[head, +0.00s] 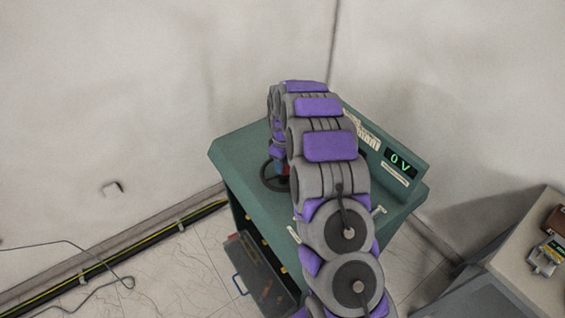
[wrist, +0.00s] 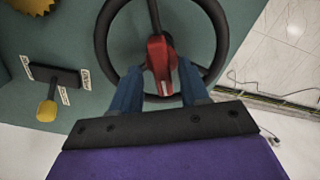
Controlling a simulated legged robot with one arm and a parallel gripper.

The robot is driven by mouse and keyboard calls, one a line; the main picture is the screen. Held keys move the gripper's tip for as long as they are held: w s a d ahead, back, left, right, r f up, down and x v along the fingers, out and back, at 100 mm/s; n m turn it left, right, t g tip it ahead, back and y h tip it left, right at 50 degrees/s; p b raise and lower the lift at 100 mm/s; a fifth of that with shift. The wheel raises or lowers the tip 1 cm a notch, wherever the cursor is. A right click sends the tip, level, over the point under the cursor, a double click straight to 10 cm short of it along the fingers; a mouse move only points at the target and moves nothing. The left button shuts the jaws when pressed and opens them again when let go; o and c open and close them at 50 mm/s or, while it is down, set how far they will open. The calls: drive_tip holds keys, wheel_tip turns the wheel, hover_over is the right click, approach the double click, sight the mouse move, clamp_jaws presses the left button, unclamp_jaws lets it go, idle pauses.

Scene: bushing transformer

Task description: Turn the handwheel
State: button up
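The handwheel (head: 271,183) is a black ring on the green cabinet, partly hidden behind my arm in the head view. In the wrist view the handwheel (wrist: 101,40) fills the upper middle, with a dark spoke running down to a red handle (wrist: 160,52) near its lower rim. My gripper (wrist: 161,72) has its two blue fingers apart, one on each side of the red handle. A narrow gap seems to show on each side, and I cannot tell whether either finger touches it. The handle's far side is hidden.
The green cabinet (head: 238,152) carries a display reading "0 V" (head: 401,162). In the wrist view a yellow-tipped lever (wrist: 47,108) and a yellow knob (wrist: 32,5) lie left of the wheel. A grey bench (head: 520,240) stands at right. Cables run along the floor at left.

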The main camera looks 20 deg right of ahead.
drive_tip(key=shift+s, duration=0.1)
wheel_tip(320, 180, up, 17)
drive_tip(key=shift+r+p, duration=0.15)
drive_tip(key=shift+p, duration=0.15)
idle(0.7)
drive_tip(key=s+a+r+m+g+b, duration=0.1)
drive_tip(key=s+a+r+m+b, duration=0.1)
drive_tip(key=s, duration=0.9)
drive_tip(key=s+a+r+m+b, duration=0.2)
drive_tip(key=s+a+r, duration=0.1)
drive_tip(key=s, duration=0.9)
drive_tip(key=s+f+m+b, duration=0.1)
drive_tip(key=s+f+m, duration=0.1)
drive_tip(key=s, duration=1)
drive_tip(key=s+f+m+b, duration=0.2)
drive_tip(key=s+f, duration=0.2)
drive_tip(key=s, duration=0.7)
drive_tip(key=shift+s+a+f+m+g, duration=0.25)
drive_tip(key=shift+s+m+g, duration=0.1)
drive_tip(key=shift+m+g, duration=0.05)
